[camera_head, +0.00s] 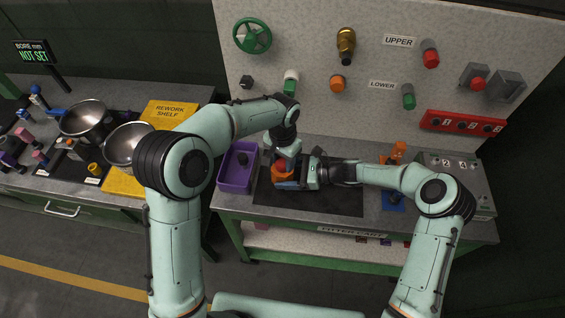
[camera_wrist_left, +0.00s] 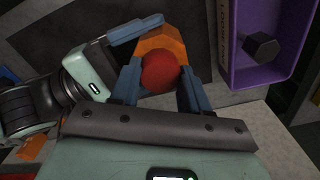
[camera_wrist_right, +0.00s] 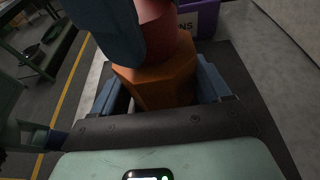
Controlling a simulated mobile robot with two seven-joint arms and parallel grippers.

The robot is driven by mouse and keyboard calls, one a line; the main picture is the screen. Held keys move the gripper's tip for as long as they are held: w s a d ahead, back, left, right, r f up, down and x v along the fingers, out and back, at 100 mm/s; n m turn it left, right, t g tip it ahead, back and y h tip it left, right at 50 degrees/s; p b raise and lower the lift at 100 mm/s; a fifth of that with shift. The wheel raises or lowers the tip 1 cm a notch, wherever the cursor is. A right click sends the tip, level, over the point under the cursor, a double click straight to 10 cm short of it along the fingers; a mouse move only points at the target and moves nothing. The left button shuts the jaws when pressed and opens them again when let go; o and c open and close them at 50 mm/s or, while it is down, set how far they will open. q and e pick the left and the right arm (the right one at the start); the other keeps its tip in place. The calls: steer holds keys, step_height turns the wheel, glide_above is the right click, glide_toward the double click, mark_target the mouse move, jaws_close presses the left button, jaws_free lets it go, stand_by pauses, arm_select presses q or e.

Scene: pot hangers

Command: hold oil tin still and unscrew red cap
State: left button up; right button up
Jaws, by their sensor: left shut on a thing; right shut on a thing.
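The oil tin (camera_wrist_right: 160,84) is an orange, many-sided body standing on the dark mat; it also shows in the left wrist view (camera_wrist_left: 172,38). Its round red cap (camera_wrist_left: 160,72) sits on top, and its side shows in the right wrist view (camera_wrist_right: 168,38). My left gripper (camera_wrist_left: 158,80) comes from above, with its blue fingers shut on the red cap at either side. My right gripper (camera_wrist_right: 165,85) comes in low from the right, with its fingers shut around the orange body. In the head view the arms partly hide the tin (camera_head: 284,176).
A purple bin (camera_head: 236,178) with a dark bolt in it stands just left of the tin. The dark mat (camera_head: 330,201) is clear to the right. A backboard with valves and knobs rises behind. A grey box (camera_head: 470,180) stands at the far right.

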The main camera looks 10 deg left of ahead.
arm_select(q)
steer(key=n, duration=1)
steer(key=shift+n, duration=0.3)
steer(key=n, duration=0.4)
steer(key=shift+n, duration=0.4)
steer(key=o, duration=1.3)
